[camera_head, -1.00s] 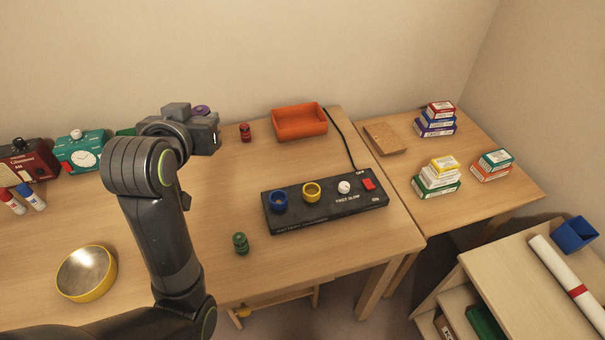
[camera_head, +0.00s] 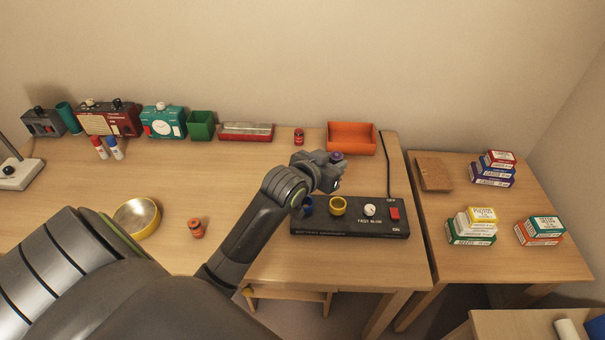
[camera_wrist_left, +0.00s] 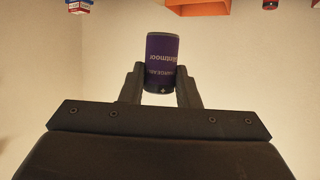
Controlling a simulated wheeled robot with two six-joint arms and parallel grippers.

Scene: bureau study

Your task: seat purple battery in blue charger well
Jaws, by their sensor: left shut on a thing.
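The purple battery (camera_head: 337,156) is held up in my left gripper (camera_head: 333,168); only its top end shows clearly in the head view. In the left wrist view the purple battery (camera_wrist_left: 162,58) stands between the two fingers, with white lettering on its side. The black charger (camera_head: 352,227) lies on the desk, with the blue charger well (camera_head: 308,206) at its left end, partly behind my gripper and wrist. The battery appears above and behind the charger, apart from the blue well. My right gripper is not in view.
A yellow well (camera_head: 338,206), white knob (camera_head: 370,210) and red switch (camera_head: 394,213) are on the charger. An orange tray (camera_head: 351,139) and red battery (camera_head: 299,137) stand behind. An orange battery (camera_head: 196,228) and yellow bowl (camera_head: 137,217) are to the left.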

